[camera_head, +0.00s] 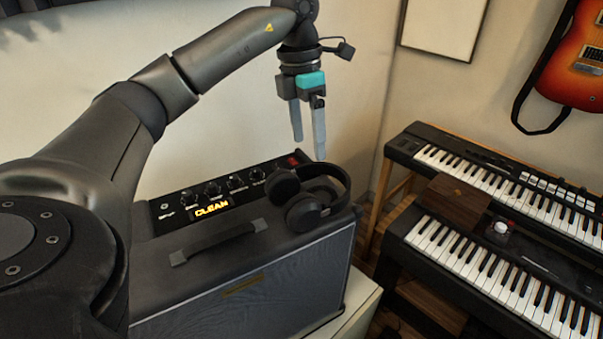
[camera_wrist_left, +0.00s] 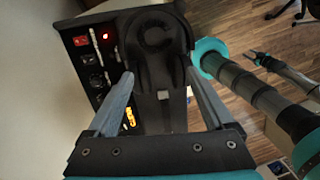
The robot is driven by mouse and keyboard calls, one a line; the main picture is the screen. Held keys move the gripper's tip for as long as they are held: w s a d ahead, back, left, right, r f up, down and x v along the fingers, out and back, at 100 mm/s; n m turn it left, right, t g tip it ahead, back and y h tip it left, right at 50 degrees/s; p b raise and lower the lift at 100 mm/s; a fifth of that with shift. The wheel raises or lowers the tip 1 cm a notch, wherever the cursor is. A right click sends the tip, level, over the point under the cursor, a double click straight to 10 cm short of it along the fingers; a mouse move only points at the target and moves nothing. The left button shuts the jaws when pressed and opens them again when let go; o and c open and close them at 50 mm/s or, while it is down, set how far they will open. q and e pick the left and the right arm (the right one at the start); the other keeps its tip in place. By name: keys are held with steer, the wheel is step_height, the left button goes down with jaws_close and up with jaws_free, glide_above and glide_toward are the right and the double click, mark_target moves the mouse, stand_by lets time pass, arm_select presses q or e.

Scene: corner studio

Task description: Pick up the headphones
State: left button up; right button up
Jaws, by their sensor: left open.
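The black headphones (camera_head: 306,197) lie on the right end of the top of a dark amplifier. In the left wrist view the headphones (camera_wrist_left: 155,45) show at the top middle, beyond the fingertips. My left gripper (camera_head: 307,145) points down above the amplifier, its fingers apart and empty, with the tips above the headphones. In the wrist view the left gripper (camera_wrist_left: 158,82) has its two fingers spread wide, with the lower part of the headphones seen between them. My right gripper is not in the head view.
The amplifier (camera_head: 245,285) has a carry handle (camera_head: 219,241) and a row of knobs at the back. A wall stands close behind. A guitar (camera_head: 577,65) hangs above.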

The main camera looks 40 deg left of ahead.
mark_target(292, 183)
arm_select(q)
steer(key=shift+y, duration=0.7)
steer(key=a+f, duration=0.1)
steer(key=f, duration=0.1)
steer(key=a+f+b, duration=0.1)
steer(key=f, duration=0.2)
steer(key=a+f+b, duration=0.1)
steer(key=f, duration=0.1)
steer(key=shift+s+a+f, duration=0.15)
steer(key=shift+s+f, duration=0.05)
steer(key=shift+s, duration=0.2)
steer(key=shift+w+a+f, duration=0.1)
steer(key=shift+a+f, duration=0.05)
steer(key=shift+f, duration=1.3)
steer(key=shift+w+a+f, duration=0.1)
steer(key=shift+a+f, duration=0.05)
steer(key=shift+f, duration=1.25)
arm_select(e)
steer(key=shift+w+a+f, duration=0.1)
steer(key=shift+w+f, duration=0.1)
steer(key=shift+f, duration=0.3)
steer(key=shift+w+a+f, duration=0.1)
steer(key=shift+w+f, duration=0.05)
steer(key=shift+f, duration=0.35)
arm_select(q)
steer(key=shift+c, duration=0.3)
jaws_close()
